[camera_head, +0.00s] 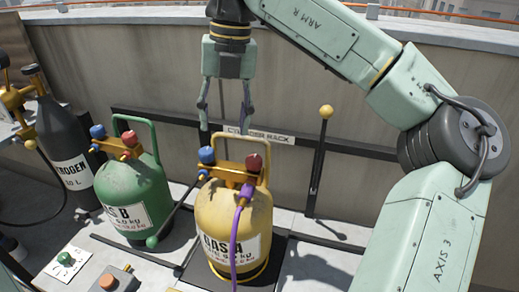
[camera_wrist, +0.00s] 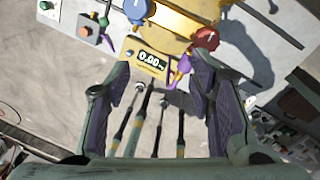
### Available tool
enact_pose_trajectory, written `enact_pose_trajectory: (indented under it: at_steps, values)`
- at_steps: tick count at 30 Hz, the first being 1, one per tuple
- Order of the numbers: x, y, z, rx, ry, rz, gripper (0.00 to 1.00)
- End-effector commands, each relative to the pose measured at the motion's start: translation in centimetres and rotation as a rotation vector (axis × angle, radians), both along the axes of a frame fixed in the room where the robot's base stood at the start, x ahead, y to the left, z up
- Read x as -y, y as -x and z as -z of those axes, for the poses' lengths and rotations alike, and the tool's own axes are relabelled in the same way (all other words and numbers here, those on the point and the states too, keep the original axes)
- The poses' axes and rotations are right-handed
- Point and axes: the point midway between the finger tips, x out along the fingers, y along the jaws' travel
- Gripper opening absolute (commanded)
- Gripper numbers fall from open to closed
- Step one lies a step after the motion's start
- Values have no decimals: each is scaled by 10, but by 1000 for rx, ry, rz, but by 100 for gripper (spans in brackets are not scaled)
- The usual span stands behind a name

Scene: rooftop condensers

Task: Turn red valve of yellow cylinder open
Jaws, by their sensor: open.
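The yellow cylinder (camera_head: 222,215) labelled GAS A stands upright in the middle of the head view. Its red valve (camera_head: 253,163) is at the right of its top, and a blue valve (camera_head: 207,155) is at the left. In the wrist view the red valve (camera_wrist: 207,39) lies beyond the right finger, and the blue valve (camera_wrist: 135,9) is at the top. My gripper (camera_head: 225,115) is open and empty, pointing down above the cylinder's top. It is apart from the red valve in the wrist view, where both fingers (camera_wrist: 158,85) show spread. The valve's turn position cannot be told.
A purple hose (camera_head: 238,225) runs down the yellow cylinder's front. A green cylinder (camera_head: 133,195) with its own red and blue valves and a dark nitrogen cylinder (camera_head: 65,150) stand left. A yellow-knobbed lever (camera_head: 319,160) stands right. A display (camera_wrist: 152,62) reads 0.00.

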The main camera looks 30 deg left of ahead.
Motion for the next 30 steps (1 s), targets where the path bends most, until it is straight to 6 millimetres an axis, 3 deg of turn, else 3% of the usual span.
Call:
enact_pose_trajectory:
  at_steps: [3,6,11,21,30]
  values:
    - [25,-23,-6,63,83,107,49]
    - [32,-29,-4,80,107,137,49]
    - [33,-29,17,76,109,134,49]
    - [32,-28,78,74,105,131,49]
    - [31,-28,100,77,104,131,49]
